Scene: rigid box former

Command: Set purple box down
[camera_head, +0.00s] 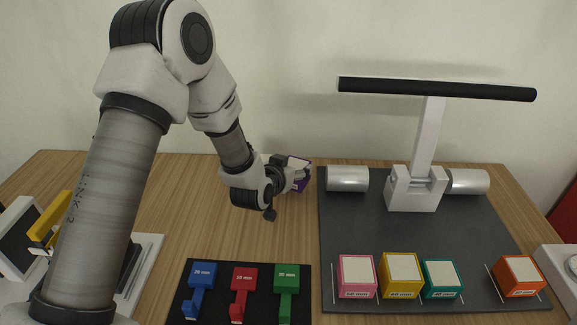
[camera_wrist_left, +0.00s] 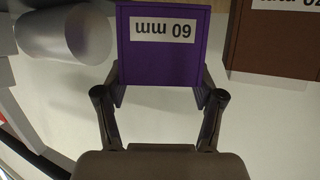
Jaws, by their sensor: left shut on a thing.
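The purple box (camera_head: 299,174) is at the back of the table, left of the dark mat, mostly hidden by my left gripper (camera_head: 290,178). In the left wrist view the purple box (camera_wrist_left: 163,45) shows its face with an upside-down "60 mm" label. My left gripper (camera_wrist_left: 160,98) is shut on it, with a finger on each side. I cannot tell whether the box touches the table. My right gripper is not in view.
A dark mat (camera_head: 420,245) holds a white stand with a black bar (camera_head: 435,89), two metal cylinders, and pink, yellow, teal and orange boxes (camera_head: 519,277). A black tray (camera_head: 219,309) holds blue, red and green gauges. A brown box (camera_wrist_left: 275,45) shows beside the purple one.

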